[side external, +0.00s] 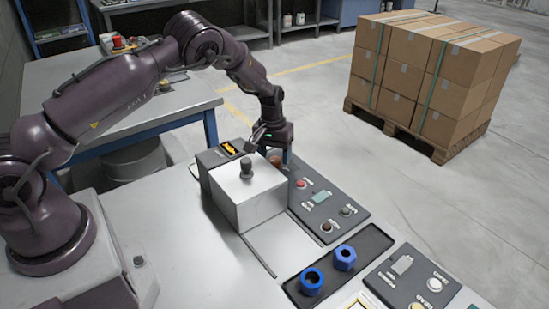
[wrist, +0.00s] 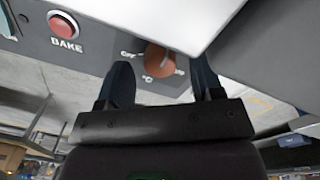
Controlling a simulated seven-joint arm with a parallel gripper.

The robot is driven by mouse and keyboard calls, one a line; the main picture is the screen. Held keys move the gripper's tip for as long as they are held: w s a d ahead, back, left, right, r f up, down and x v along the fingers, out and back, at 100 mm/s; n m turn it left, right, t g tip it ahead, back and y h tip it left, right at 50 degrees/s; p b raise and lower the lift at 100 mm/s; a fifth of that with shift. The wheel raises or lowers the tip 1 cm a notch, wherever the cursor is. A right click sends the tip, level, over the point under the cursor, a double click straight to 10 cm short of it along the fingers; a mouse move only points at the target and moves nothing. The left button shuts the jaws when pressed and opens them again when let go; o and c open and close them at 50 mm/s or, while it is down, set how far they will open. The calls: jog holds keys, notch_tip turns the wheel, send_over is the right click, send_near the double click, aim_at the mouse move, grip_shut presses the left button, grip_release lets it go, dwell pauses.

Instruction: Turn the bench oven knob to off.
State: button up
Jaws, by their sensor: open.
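The bench oven knob (wrist: 160,58) is a round orange-brown knob on a grey panel (wrist: 100,62) in the wrist view. Lettering beside it reads OFF at its left and °C below it; the lettering at its right is too blurred to read. I cannot make out which mark the knob points to. My gripper (wrist: 163,74) is open, with one dark finger on each side of the knob and gaps between. In the side external view my gripper (side external: 277,148) is at the far end of the panel, behind the white-topped hood (side external: 250,205), and the knob (side external: 275,161) shows partly beneath it.
A red BAKE button (wrist: 63,25) sits beside the knob. The hood's pale edge (wrist: 205,20) comes close to the knob. A black tray (side external: 372,244) with two blue parts lies nearer the camera. Stacked boxes (side external: 430,75) stand on the floor beyond.

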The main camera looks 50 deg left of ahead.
jog(key=shift+f, duration=0.65)
jog(key=c, duration=0.9)
